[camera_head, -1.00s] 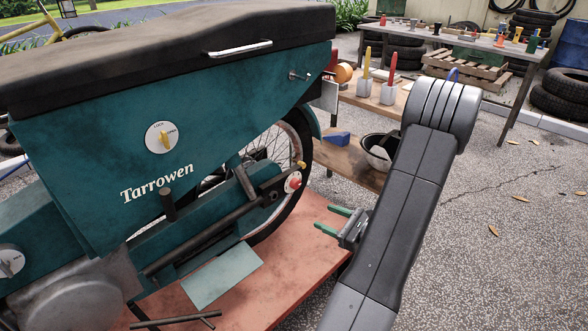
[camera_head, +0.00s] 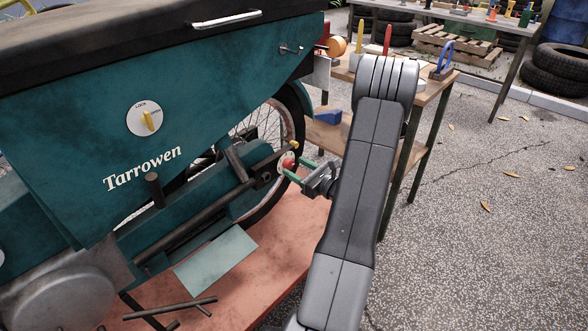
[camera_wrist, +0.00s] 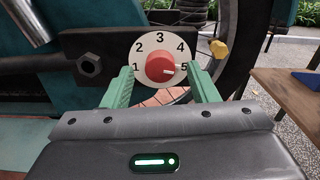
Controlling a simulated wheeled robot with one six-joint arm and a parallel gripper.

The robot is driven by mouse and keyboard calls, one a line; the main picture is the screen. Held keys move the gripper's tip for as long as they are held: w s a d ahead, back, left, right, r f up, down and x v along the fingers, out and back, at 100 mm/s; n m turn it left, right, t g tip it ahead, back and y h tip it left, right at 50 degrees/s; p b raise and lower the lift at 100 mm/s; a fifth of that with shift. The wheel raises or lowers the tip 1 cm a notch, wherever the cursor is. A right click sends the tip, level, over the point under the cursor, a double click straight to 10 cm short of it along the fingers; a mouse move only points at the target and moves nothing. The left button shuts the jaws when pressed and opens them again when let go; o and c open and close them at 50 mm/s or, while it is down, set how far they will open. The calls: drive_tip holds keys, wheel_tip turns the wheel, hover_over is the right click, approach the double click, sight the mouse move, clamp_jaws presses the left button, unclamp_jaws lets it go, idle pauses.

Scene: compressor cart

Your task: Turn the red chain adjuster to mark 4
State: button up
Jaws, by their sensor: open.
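The red chain adjuster (camera_wrist: 160,67) is a round knob on a white dial (camera_wrist: 138,50) numbered 1 to 5, seen face-on in the wrist view. A pale mark on the knob points right, at or very near 5. In the head view the red adjuster (camera_head: 287,162) sits at the rear wheel hub. My gripper (camera_head: 294,172) has green fingers that are open, one on each side of the knob. In the wrist view my gripper (camera_wrist: 163,85) shows a finger at the dial's lower left and one at its lower right. I cannot tell whether they touch the knob.
A yellow cap (camera_wrist: 219,49) sticks out just right of the dial. A dark bolt (camera_wrist: 90,66) is to its left. The teal Tarrowen motorcycle (camera_head: 215,95) stands on a reddish platform (camera_head: 285,235). A wooden workbench (camera_head: 425,90) is behind my arm.

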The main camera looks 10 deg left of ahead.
drive_tip(key=shift+x, duration=0.95)
drive_tip(key=shift+c, duration=0.2)
drive_tip(key=c, duration=0.9)
